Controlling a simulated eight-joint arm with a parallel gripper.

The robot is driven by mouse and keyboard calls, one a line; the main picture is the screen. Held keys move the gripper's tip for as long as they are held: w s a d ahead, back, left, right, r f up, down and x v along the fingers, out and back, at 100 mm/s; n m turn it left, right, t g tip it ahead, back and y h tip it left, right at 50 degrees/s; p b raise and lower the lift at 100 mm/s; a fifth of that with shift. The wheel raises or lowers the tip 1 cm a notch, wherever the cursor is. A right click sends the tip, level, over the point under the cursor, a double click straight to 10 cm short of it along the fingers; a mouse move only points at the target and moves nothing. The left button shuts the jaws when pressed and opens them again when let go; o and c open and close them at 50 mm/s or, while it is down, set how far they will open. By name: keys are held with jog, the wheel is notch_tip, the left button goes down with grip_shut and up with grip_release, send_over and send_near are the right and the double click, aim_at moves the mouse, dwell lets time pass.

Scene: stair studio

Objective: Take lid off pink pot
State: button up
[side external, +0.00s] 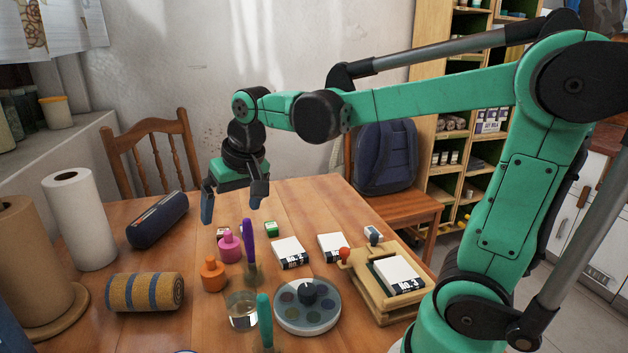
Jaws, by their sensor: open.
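The pink pot (230,248) stands upright on the wooden table, left of centre in the side external view. Its pink lid (227,235) sits on top of it. My gripper (233,207) is open and empty, pointing down above the table. In the picture its fingers are just above the pink pot, one to the left and one to the right. I cannot tell how far behind or in front of the pot they are.
An orange pot (214,274) stands in front, and a purple marker-like item (248,240) rises right beside the pink pot. A striped roll (145,292) is left.

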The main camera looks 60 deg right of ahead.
jog(key=w+d+f+m+g, duration=0.2)
jog(key=w+d+m, duration=0.15)
jog(key=w, duration=0.25)
jog(key=m+g, duration=0.2)
send_over(227, 232)
notch_tip(227, 232, down, 5)
jog(key=shift+s+a, duration=0.15)
jog(key=shift+f+m, duration=0.25)
jog(key=shift+f, duration=0.4)
notch_tip(227, 232, down, 5)
jog(key=shift+r, duration=0.1)
jog(key=c, duration=1.3)
